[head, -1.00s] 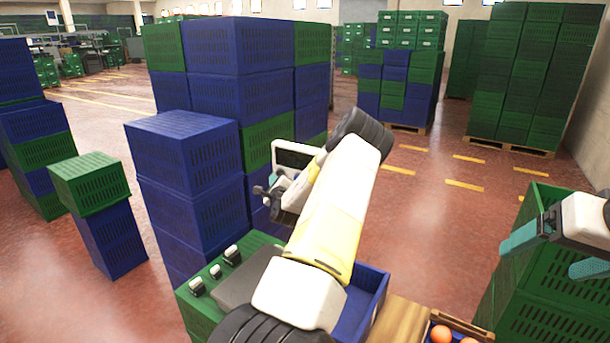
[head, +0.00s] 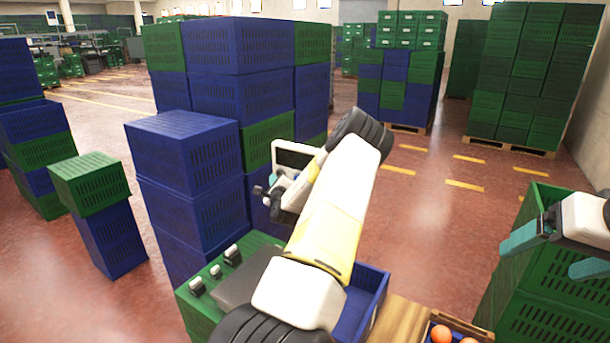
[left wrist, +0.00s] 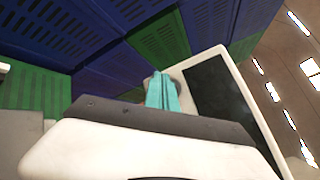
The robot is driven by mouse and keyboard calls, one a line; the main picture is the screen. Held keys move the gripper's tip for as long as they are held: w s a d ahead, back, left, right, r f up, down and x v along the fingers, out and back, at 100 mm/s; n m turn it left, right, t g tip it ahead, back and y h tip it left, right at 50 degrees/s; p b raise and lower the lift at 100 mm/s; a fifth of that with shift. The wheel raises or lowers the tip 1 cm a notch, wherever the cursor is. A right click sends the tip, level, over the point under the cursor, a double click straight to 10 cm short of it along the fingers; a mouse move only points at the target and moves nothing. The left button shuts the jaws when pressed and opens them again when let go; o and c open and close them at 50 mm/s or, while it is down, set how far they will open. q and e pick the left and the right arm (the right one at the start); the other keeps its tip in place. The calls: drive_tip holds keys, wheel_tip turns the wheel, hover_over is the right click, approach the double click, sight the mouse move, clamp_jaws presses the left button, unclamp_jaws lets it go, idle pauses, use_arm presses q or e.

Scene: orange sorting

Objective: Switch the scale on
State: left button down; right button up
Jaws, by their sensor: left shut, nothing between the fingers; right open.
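The scale's display has a dark screen (head: 292,157) in a white frame, partly hidden behind my left arm in the head view. The screen also shows large and dark in the left wrist view (left wrist: 226,102). My left gripper's teal fingers (left wrist: 163,94) are shut and empty, just left of the screen. A round grey part (left wrist: 151,82) shows partly behind the fingertips; I cannot tell whether they touch it. A grey plate (head: 245,280) lies below, partly covered by my arm. My right gripper (head: 555,253) is open and empty at the right.
Stacked blue crates (head: 190,165) stand close on the left. A blue crate (head: 374,300) and a wooden surface (head: 402,322) lie right of my left arm, with oranges (head: 441,334) at the bottom edge. Green crates (head: 540,300) stand under my right gripper.

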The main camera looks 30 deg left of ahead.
use_arm(q)
drive_tip(key=shift+w, duration=0.1)
drive_tip(key=shift+w, duration=0.35)
drive_tip(key=shift+w+d, duration=0.1)
drive_tip(key=shift+w, duration=0.45)
idle(0.9)
idle(0.4)
drive_tip(key=shift+s, duration=0.95)
drive_tip(key=shift+s+a, duration=0.15)
drive_tip(key=shift+s, duration=1.15)
drive_tip(key=shift+s+a, duration=0.15)
drive_tip(key=shift+s, duration=1.1)
drive_tip(key=shift+r, duration=0.1)
